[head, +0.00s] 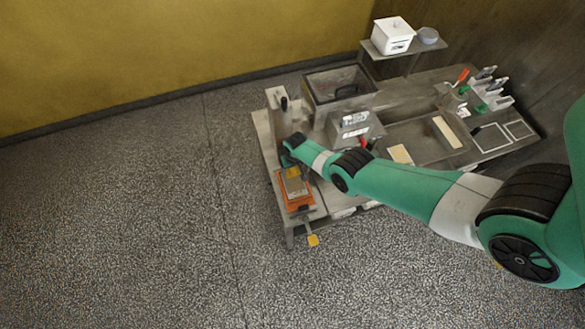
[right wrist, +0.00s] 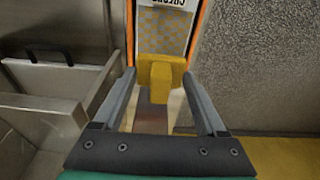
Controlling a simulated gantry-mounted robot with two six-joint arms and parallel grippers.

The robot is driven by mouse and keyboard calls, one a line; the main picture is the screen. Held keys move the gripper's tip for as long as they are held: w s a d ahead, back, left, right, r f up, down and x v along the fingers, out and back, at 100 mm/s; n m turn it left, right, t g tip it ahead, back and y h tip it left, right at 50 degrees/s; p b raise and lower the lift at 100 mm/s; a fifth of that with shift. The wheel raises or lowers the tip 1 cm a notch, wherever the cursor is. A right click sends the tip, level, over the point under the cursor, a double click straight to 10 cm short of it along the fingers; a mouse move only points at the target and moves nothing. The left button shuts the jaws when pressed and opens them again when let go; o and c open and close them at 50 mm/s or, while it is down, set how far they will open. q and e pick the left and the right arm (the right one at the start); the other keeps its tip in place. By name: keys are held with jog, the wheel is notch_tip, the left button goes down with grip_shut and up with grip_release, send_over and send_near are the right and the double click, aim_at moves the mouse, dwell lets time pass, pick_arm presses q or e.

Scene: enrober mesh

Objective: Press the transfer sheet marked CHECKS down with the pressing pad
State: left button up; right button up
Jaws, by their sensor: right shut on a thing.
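The transfer sheet marked CHECKS (right wrist: 163,22) has a tan checked pattern and a white label strip; the lettering reads upside down in the right wrist view. It lies within an orange-edged frame (head: 300,205) at the left end of the bench. My right gripper (right wrist: 160,76) is shut on a yellow block-like handle, which I take to be the pressing pad's (right wrist: 161,70). The pad is over the near part of the sheet; I cannot tell whether it touches. In the head view my right gripper (head: 292,170) is over the frame. My left gripper is not in view.
A tan patterned sheet (head: 400,154) lies further right. A yellow tab (head: 313,240) juts past the bench's front edge.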

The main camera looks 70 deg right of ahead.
aim_at(294, 182)
jog(key=shift+r, duration=0.6)
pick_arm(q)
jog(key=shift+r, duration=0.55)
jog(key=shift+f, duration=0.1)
pick_arm(e)
jog(key=shift+f, duration=0.2)
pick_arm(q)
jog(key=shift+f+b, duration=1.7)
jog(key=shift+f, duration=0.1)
pick_arm(e)
jog(key=shift+s+a+f, duration=0.25)
jog(key=shift+a+f, duration=0.05)
jog(key=shift+f, duration=0.65)
jog(key=shift+s+a+f, duration=0.25)
jog(key=shift+a+f, duration=0.05)
jog(key=shift+f, duration=0.6)
jog(key=shift+s+a+f, duration=0.25)
jog(key=shift+a+f, duration=0.05)
jog(key=shift+f, duration=0.65)
pick_arm(q)
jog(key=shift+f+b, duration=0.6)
jog(key=shift+b, duration=0.05)
pick_arm(e)
jog(key=shift+f, duration=0.65)
notch_tip(294, 182, up, 7)
jog(key=p, duration=0.7)
jog(key=shift+r, duration=0.1)
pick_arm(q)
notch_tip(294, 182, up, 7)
